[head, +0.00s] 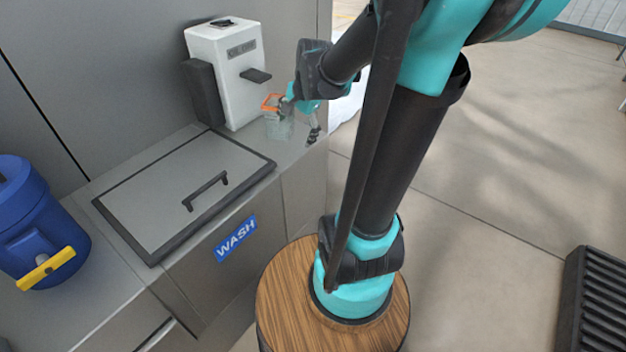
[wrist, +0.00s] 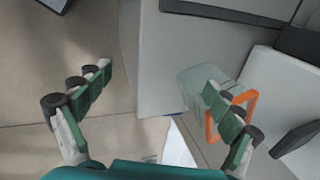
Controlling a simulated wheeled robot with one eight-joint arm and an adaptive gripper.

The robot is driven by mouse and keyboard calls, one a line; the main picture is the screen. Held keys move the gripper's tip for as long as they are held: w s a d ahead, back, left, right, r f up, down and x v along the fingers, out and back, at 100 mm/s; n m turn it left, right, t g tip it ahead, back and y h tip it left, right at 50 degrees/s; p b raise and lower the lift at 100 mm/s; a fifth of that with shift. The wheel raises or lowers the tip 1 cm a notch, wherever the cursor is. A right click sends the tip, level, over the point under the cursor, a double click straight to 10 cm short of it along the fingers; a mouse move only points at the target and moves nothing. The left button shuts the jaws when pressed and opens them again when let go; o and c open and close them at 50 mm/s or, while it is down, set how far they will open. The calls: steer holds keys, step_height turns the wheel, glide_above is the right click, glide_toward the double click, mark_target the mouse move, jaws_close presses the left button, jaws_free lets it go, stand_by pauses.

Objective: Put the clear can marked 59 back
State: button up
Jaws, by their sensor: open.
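A clear can (head: 281,128) with an orange handle stands on the steel counter, close to the right of the white dispenser. Its number cannot be read. In the wrist view the clear can (wrist: 196,79) lies behind the right finger, with its orange handle around that finger's outline. My gripper (head: 297,118) is at the can in the head view and partly covers it. In the wrist view my gripper (wrist: 158,82) is open, with fingers wide apart and nothing between them. I cannot tell whether the right finger touches the can.
The white dispenser (head: 232,85) has a dark lever. A lidded wash station (head: 170,185) with a raised handle and a blue WASH label (head: 236,238) fills the counter's middle. A blue cask (head: 35,215) with a yellow tap stands left. The floor at right is open, except a dark slatted object (head: 597,305).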

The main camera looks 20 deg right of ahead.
steer(key=s+f+n+h, duration=0.1)
steer(key=s+f+n, duration=0.3)
steer(key=s+n, duration=0.2)
steer(key=s+d+f+n+t, duration=0.1)
steer(key=s+f+n, duration=0.4)
steer(key=s, duration=0.3)
steer(key=shift+d+n+h, duration=0.15)
steer(key=shift+n+h, duration=0.25)
steer(key=shift+n, duration=0.1)
steer(key=shift+r, duration=0.1)
